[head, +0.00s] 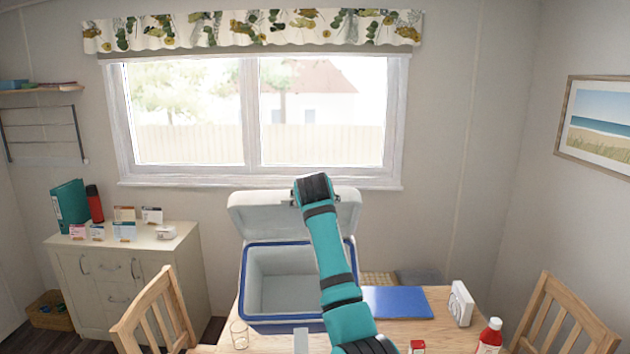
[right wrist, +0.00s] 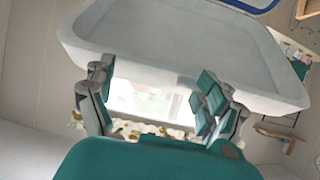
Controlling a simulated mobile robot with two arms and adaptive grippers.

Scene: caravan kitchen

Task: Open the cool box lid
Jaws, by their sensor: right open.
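The cool box (head: 248,290) stands on the table, pale grey with a blue rim. Its white lid (head: 255,212) is tilted up at the back, below the window, and the empty-looking inside shows. My right arm reaches across the box, and its gripper (head: 312,190) is at the lid's upper edge. In the right wrist view the lid (right wrist: 180,55) spans the top, and my right gripper (right wrist: 155,82) is open, its two fingers apart at the lid's edge. Whether they touch the lid I cannot tell. My left gripper is not in view.
On the table are a blue board (head: 397,302), a white device (head: 461,303), a red bottle (head: 490,337) and a glass (head: 239,334). Wooden chairs (head: 155,315) stand at both sides. A cabinet (head: 130,265) with small boxes is at left. The window (head: 260,115) is behind the lid.

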